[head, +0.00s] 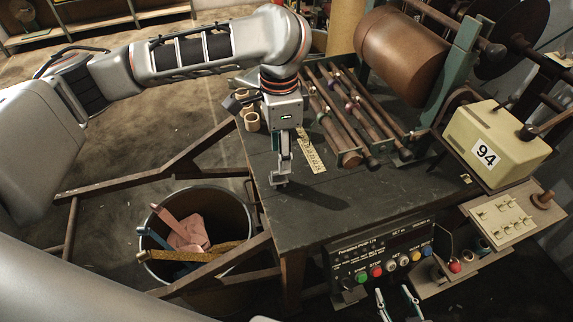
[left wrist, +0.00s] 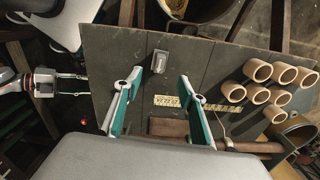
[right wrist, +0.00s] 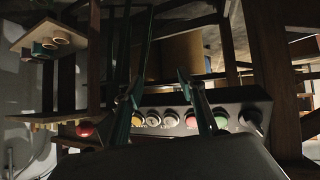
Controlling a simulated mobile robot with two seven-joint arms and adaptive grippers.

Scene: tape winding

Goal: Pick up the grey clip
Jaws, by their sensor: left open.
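The grey clip (left wrist: 160,60) lies on the dark tabletop (left wrist: 215,60) in the left wrist view, just beyond and between the fingertips of my left gripper (left wrist: 160,78). The fingers are apart with nothing between them. In the head view my left gripper (head: 282,170) points down over the table's left front part; a small grey shape at its tips may be the clip, but the fingers partly hide it. My right gripper (head: 398,303) is low in front of the control panel, its fingers apart and empty. It also shows in the right wrist view (right wrist: 158,88).
Cardboard tubes (head: 250,118), a yellow scale strip (head: 310,150) and metal rods (head: 345,110) lie beyond the left gripper. A bin (head: 150,262) stands left of the table. The control panel (head: 380,262) hangs at the front edge. The table's front middle is clear.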

